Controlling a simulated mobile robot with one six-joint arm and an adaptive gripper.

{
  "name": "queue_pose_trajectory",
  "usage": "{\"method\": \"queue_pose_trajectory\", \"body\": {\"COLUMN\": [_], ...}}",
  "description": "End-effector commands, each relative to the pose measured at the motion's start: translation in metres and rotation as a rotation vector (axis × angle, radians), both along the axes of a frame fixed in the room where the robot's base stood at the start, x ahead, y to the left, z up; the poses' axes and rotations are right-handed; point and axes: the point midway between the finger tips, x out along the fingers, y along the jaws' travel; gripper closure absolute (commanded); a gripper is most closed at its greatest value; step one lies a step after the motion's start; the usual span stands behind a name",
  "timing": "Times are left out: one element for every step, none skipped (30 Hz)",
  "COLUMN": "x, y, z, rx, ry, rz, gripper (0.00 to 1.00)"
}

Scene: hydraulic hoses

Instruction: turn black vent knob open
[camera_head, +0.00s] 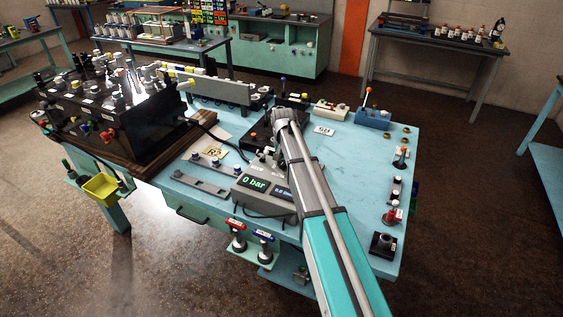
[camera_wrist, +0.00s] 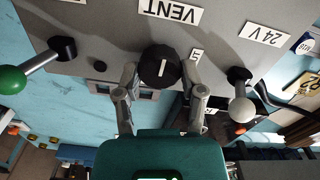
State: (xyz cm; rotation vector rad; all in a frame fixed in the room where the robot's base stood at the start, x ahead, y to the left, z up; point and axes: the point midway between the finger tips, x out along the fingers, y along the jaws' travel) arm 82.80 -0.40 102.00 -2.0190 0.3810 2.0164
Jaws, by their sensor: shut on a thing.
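The black vent knob (camera_wrist: 160,66) is in the upper middle of the wrist view, on a grey panel below an upside-down "VENT" label (camera_wrist: 170,11). A white line on its face runs up and down in the picture. My gripper (camera_wrist: 160,72) has one finger on each side of the knob and is shut on it. In the head view my arm reaches over the blue table, and its end hides the knob and the gripper fingers.
In the wrist view, a green-balled lever (camera_wrist: 14,79) is left of the knob and a white-balled lever (camera_wrist: 241,108) is right. In the head view, a grey display box (camera_head: 262,190) reads "0 bar". A black manifold block (camera_head: 140,125) stands at the left.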

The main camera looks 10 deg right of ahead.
Motion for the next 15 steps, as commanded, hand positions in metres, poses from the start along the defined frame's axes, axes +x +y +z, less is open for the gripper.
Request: {"method": "queue_pose_trajectory", "body": {"x": [-0.0007,-0.0008,-0.0008,-0.0008,-0.0007,-0.0007,-0.0008,-0.0008,-0.0008,-0.0008,-0.0008,-0.0008,-0.0008,-0.0008,-0.0008], "y": [0.0002,0.0002,0.0002,0.0002,0.0003,0.0003,0.0003,0.0003,0.0004,0.0004,0.0004,0.0004,0.0004,0.0005,0.0004], "z": [-0.0003,-0.0003,-0.0003,-0.0003,-0.0003,-0.0003,-0.0003,-0.0003,-0.0003,-0.0003,-0.0003,-0.0003,-0.0003,-0.0003,-0.0003], "rx": [0.0,0.0,0.001,0.001,0.001,0.001,0.001,0.001,0.001,0.001,0.001,0.001,0.001,0.001,0.001], "ry": [0.001,0.001,0.002,0.002,0.002,0.002,0.002,0.002,0.002,0.002,0.002,0.002,0.002,0.002,0.002], "rz": [-0.006,-0.009,-0.011,-0.011,-0.012,-0.012,-0.011,-0.011,-0.011,-0.011,-0.011,-0.011,-0.011,-0.01,-0.01], "gripper": [0.95,0.95,0.95,0.95,0.95,0.95,0.95,0.95,0.95,0.95,0.95,0.95,0.42,0.36,0.29]}}
